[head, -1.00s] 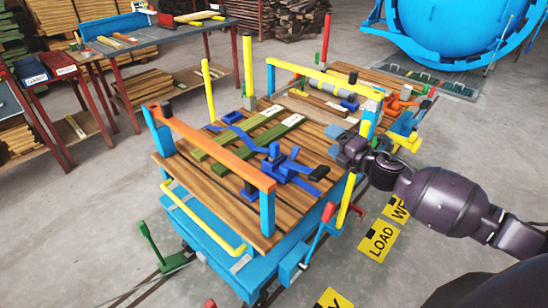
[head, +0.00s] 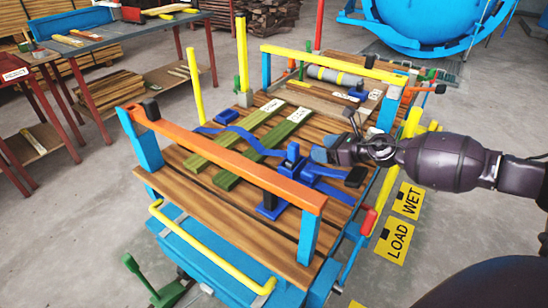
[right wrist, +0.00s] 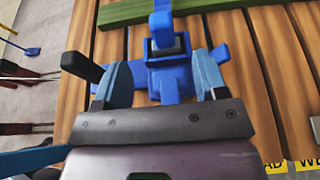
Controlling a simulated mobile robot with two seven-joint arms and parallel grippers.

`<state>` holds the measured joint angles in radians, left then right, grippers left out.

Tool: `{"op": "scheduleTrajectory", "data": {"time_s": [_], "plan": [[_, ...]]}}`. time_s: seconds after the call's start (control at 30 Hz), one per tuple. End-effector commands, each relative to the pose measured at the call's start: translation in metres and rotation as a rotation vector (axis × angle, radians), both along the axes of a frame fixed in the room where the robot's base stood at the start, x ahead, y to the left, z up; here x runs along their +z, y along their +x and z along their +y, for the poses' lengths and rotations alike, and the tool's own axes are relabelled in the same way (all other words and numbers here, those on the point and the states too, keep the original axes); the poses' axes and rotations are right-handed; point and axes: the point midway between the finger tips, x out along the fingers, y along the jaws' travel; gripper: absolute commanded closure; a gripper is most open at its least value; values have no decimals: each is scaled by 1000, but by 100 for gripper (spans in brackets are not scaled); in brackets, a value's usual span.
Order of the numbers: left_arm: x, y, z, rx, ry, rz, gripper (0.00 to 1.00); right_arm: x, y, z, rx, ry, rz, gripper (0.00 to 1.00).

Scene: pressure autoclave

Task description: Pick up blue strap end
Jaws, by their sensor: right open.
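A blue strap (head: 240,133) lies wavy across the wooden deck, its far end near the left deck edge. Its blue buckle (head: 292,168) stands near the orange bar, and a black-tipped piece (head: 355,177) lies to the right of it. My right gripper (head: 322,152) is open, above the deck just right of the buckle. In the right wrist view, the blue buckle (right wrist: 170,78) shows between and beyond the open fingers (right wrist: 163,82); I cannot tell whether they touch. The black tip (right wrist: 80,67) shows left of the left finger. My left gripper is out of view.
Green boards (head: 235,150) lie on the wooden deck (head: 210,205) beside the strap. An orange bar (head: 225,160) crosses the front and a yellow bar (head: 330,62) the back. A grey cylinder (head: 335,76) lies behind.

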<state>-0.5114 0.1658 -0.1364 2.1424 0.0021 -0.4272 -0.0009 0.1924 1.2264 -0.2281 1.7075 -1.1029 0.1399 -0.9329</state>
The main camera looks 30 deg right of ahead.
Motion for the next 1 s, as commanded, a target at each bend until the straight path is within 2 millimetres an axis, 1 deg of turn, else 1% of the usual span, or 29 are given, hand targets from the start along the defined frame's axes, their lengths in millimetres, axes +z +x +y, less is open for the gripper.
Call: {"op": "scheduleTrajectory", "data": {"time_s": [0.03,0.1,0.27,0.43,0.6,0.7,0.87,1.0], "plan": [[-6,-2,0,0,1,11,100,-14,-1,0,0,0,17,34],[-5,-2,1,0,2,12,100,-18,-1,0,0,-1,21,34],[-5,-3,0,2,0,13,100,-20,8,4,0,0,18,34],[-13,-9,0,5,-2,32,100,-28,25,11,0,1,19,34],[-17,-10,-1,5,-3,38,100,-34,39,17,0,1,19,34],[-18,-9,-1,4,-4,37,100,-36,44,18,-1,1,18,34],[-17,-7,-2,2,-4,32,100,-38,48,20,-1,0,18,34],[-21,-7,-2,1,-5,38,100,-43,56,23,0,1,19,34]]}}
